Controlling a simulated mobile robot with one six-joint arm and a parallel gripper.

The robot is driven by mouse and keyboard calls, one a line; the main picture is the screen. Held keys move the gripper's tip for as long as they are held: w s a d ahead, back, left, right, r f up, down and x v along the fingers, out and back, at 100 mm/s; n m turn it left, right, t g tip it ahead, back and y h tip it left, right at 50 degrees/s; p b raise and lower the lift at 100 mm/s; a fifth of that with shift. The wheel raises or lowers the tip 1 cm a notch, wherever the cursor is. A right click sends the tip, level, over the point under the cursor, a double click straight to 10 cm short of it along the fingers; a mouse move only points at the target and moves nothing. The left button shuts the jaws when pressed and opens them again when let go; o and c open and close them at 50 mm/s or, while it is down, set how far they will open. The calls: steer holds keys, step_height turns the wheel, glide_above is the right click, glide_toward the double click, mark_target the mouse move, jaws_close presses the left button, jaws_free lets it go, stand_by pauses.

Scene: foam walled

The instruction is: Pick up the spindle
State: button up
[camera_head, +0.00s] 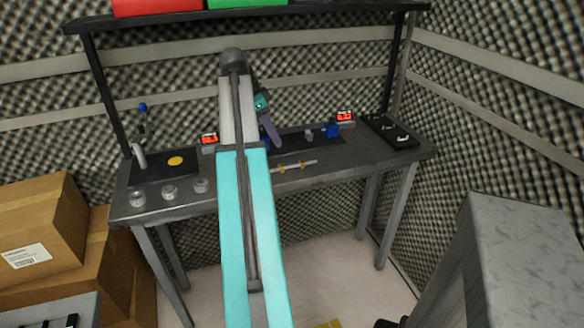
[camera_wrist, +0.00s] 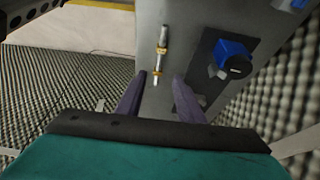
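The spindle (camera_head: 294,166), a thin pale rod with two brass-coloured collars, lies on the grey workbench (camera_head: 330,172) near its front edge. It also shows in the wrist view (camera_wrist: 162,45), ahead of my fingertips and roughly in line with the gap between them. My gripper (camera_head: 272,132) is above the bench, a little behind and left of the spindle in the head view. The spindle is apart from the fingers. My arm hides part of the bench.
A blue block-like device (camera_wrist: 234,52) stands on a dark mat right of the spindle. Several clear jars (camera_head: 169,192) line the bench's left front. A black tray (camera_head: 391,131) is at the right. A shelf (camera_head: 330,8) spans above. Cardboard boxes (camera_head: 45,225) stand left.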

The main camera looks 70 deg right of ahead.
glide_toward(292, 166)
steer(key=shift+d+f+p, duration=0.2)
steer(key=shift+f, duration=0.45)
steer(key=shift+d+f+p, duration=0.15)
steer(key=shift+d+f, duration=0.1)
steer(key=shift+f, duration=0.45)
steer(key=shift+p+x, duration=0.55)
steer(key=shift+x, duration=2)
steer(key=shift+s+d+r, duration=0.1)
steer(key=shift+s, duration=0.05)
steer(key=shift+c, duration=0.4)
jaws_close()
